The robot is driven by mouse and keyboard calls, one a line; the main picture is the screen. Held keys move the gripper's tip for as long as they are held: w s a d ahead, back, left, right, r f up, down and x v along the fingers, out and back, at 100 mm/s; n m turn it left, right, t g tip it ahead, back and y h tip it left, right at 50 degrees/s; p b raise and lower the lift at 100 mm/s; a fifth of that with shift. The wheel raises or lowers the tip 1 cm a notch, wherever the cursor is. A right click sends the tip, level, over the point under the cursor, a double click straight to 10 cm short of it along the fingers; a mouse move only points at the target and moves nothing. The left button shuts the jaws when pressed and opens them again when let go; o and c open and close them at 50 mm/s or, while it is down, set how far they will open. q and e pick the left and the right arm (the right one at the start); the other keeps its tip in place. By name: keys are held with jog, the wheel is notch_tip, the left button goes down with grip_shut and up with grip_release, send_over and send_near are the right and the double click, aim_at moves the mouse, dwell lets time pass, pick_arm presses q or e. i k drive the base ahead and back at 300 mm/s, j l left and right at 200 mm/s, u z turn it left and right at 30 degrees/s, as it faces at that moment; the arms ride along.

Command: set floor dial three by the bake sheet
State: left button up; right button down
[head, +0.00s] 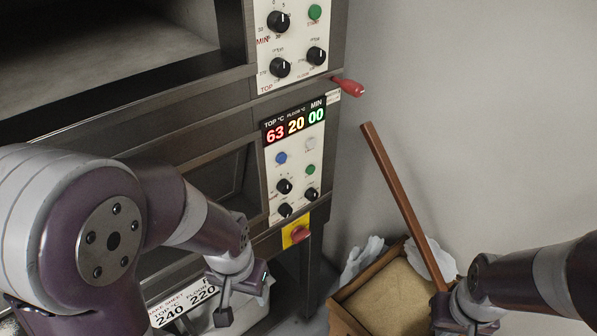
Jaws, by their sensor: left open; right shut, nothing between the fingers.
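The lower oven control panel (294,160) has a lit display (295,122) reading top 63, floor 20 and minutes 00. Below are several black dials; the right-hand one (312,194) matches the place of the floor dial above, but its label is too small to read. The bake sheet (183,307), partly hidden by my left arm, shows 240 for top and 220 for floor. My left gripper (243,296) is open, below and left of the panel, apart from the dials. My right gripper (465,324) is shut and empty at the bottom right, partly cut off.
A red knob on a yellow plate (296,235) sits below the panel. An upper panel (291,45) has similar dials, and a red handle (347,88) juts out beside it. A wooden crate (345,318) with white cloths and a leaning wooden bar (403,200) stands at right.

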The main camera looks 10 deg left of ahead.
aim_at(311, 194)
jog(key=k+u, duration=0.15)
jog(key=u, duration=0.25)
jog(key=k+u, duration=0.15)
jog(key=u, duration=0.25)
jog(key=k+u, duration=0.1)
jog(key=u, duration=0.35)
jog(key=l+z, duration=0.15)
jog(key=z, duration=0.35)
jog(key=l+z, duration=0.15)
jog(key=z, duration=0.35)
jog(key=l+z, duration=0.1)
jog(key=z, duration=0.4)
jog(key=l+z, duration=0.15)
jog(key=z, duration=0.35)
jog(key=i+j, duration=0.05)
